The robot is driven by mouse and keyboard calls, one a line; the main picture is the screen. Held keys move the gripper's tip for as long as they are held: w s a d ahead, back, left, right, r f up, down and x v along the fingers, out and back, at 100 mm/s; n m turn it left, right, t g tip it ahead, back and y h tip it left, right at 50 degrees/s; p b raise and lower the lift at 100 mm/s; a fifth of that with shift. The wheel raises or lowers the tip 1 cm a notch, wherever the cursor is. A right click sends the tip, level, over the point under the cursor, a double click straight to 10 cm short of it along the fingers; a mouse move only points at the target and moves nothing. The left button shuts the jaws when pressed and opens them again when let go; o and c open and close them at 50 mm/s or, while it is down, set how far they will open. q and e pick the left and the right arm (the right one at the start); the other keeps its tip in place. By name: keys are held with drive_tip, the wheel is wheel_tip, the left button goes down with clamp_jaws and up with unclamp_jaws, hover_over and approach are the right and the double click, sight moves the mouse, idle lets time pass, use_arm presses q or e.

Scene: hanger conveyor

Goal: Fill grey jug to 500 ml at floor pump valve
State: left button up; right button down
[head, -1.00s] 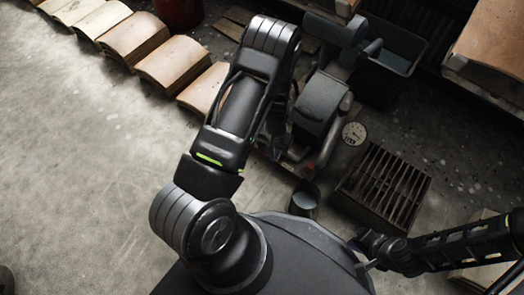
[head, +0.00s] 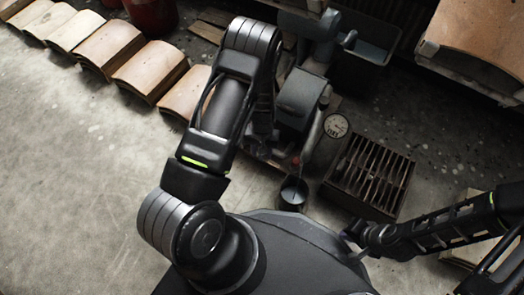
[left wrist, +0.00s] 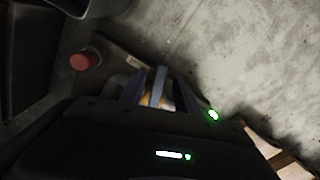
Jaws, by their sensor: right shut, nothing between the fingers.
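The grey jug (head: 293,193) stands upright at the foot of the pump (head: 300,100), close to my base. A small red part (head: 295,160) shows just above the jug's mouth. A round dial gauge (head: 337,126) sits beside the pump. My left arm reaches over the pump's left side and its gripper is hidden in the head view. In the left wrist view, my left gripper's fingers (left wrist: 158,90) are dark and flank a pale bar and something yellowish; contact is unclear. My right gripper (head: 352,238) is shut and empty, low beside my base. The jug's water level cannot be read.
A slatted metal grate (head: 370,176) lies right of the jug. A dark trough (head: 357,62) stands behind the pump. Curved tiles (head: 108,48) line the upper left, near a red container (head: 152,12). A red round thing (left wrist: 85,59) shows in the left wrist view. The left floor is clear.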

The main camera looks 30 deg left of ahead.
use_arm(q)
drive_tip(key=shift+r, duration=0.1)
wheel_tip(320, 180, up, 8)
drive_tip(key=p, duration=0.3)
drive_tip(key=shift+f, duration=0.2)
idle(1.9)
